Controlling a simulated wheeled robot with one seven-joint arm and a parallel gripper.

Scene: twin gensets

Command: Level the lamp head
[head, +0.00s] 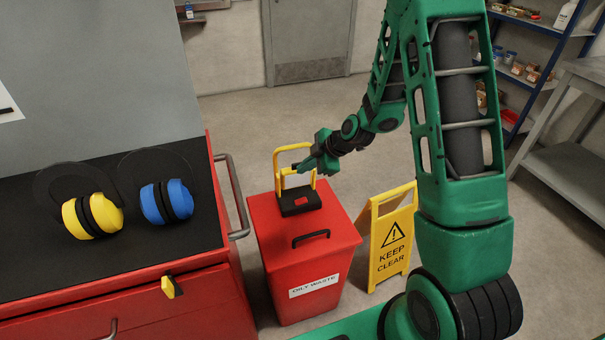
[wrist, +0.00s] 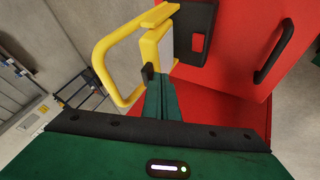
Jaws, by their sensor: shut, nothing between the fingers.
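The work lamp stands on the red bin, with a black base (head: 300,198) and a yellow upright frame (head: 277,165). In the wrist view, the yellow frame (wrist: 103,60) loops to the left, and a pale panel edged in yellow, apparently the lamp head (wrist: 158,48), lies just beyond my fingertips. A small dark knob (wrist: 148,72) is beside it. My gripper (head: 302,167) is shut and empty, its tips at the lamp frame; it also shows in the wrist view (wrist: 162,80). I cannot tell whether the tips touch, or the head's exact tilt.
The red bin (head: 335,245) labelled oily waste has a black lid handle (head: 311,238). A yellow keep-clear sign (head: 391,240) stands right of it. A red cabinet (head: 205,295) with yellow and blue ear defenders is at left. Floor behind the bin is clear.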

